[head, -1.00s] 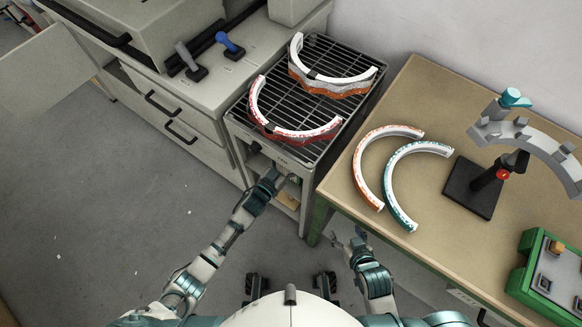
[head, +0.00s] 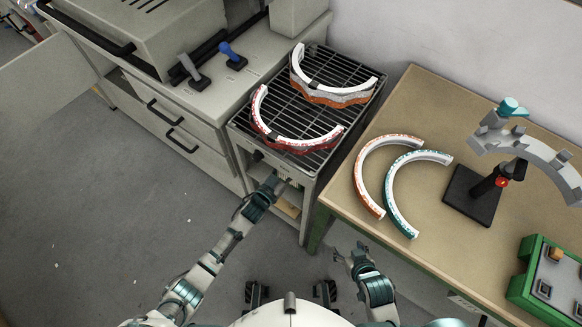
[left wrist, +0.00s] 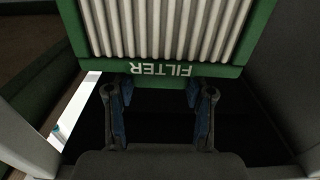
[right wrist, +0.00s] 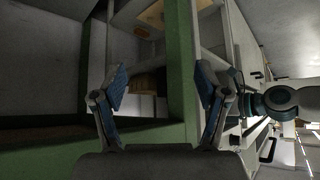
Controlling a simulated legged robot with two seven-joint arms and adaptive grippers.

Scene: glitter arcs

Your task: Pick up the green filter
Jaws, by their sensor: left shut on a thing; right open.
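The green filter (left wrist: 160,70) fills the top of the left wrist view. It has a green frame, pale pleats and the word FILTER upside down on its near edge. My left gripper (left wrist: 160,98) is shut on that near edge, one finger at each side of the lettering. In the head view my left gripper (head: 273,183) is at the open front of the cart under the grill rack, and I cannot make out the filter there. My right gripper (head: 352,250) is open and empty, low beside the workbench; its spread fingers show in the right wrist view (right wrist: 162,85).
The rack cart (head: 318,95) carries two white arcs with red and orange glitter. The workbench (head: 345,190) holds an orange arc (head: 370,180), a teal arc (head: 398,200), a black stand (head: 472,195) and a green box (head: 550,280). Floor to the left is clear.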

